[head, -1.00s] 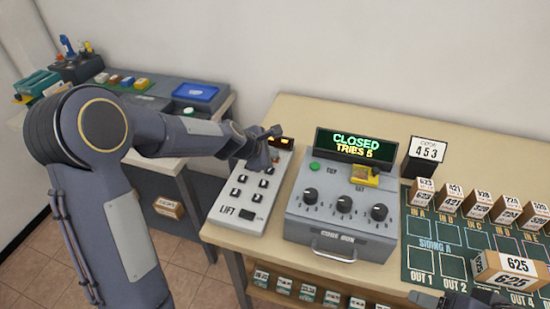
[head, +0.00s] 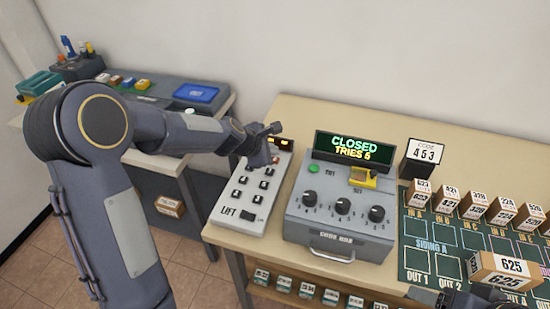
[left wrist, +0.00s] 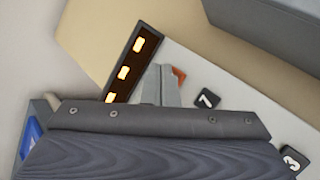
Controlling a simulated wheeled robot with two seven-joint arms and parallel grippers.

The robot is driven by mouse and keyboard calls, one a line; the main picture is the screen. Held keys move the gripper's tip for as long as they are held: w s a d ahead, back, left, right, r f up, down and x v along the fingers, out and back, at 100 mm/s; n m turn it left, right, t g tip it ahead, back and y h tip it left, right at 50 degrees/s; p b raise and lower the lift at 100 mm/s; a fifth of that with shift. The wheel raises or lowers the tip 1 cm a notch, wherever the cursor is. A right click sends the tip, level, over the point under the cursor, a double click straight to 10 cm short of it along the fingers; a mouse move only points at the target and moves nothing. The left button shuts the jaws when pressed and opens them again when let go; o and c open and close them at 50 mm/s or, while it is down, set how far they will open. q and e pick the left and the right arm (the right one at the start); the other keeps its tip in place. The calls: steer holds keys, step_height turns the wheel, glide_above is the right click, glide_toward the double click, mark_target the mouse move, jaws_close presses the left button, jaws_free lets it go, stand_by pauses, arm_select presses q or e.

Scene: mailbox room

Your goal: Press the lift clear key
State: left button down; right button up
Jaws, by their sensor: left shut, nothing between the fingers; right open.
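The grey lift panel (head: 232,212) lies on the table, marked LIFT, with several dark keys and an amber-lit display (head: 280,143) at its far end. My left gripper (head: 262,152) is over the far part of this panel, just below the display, and hides some keys. In the left wrist view its fingers (left wrist: 160,86) are shut and empty, beside an orange-red key (left wrist: 180,75) that they partly cover. Whether they touch it I cannot tell. A dark key marked 7 (left wrist: 207,98) lies to its right. My right gripper (head: 452,299) is open at the bottom edge, mostly cut off.
The code box (head: 340,215) stands right of the panel, its screen (head: 353,148) reading CLOSED, TRIES 5. A card reading 453 (head: 427,152) stands behind it. A green siding board (head: 418,258) with numbered boxes is at right. A side desk (head: 150,95) stands at left.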

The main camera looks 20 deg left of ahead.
arm_select(q)
step_height(320, 180, up, 5)
steer(key=p, duration=0.4)
steer(key=shift+f, duration=0.1)
stand_by(0.5)
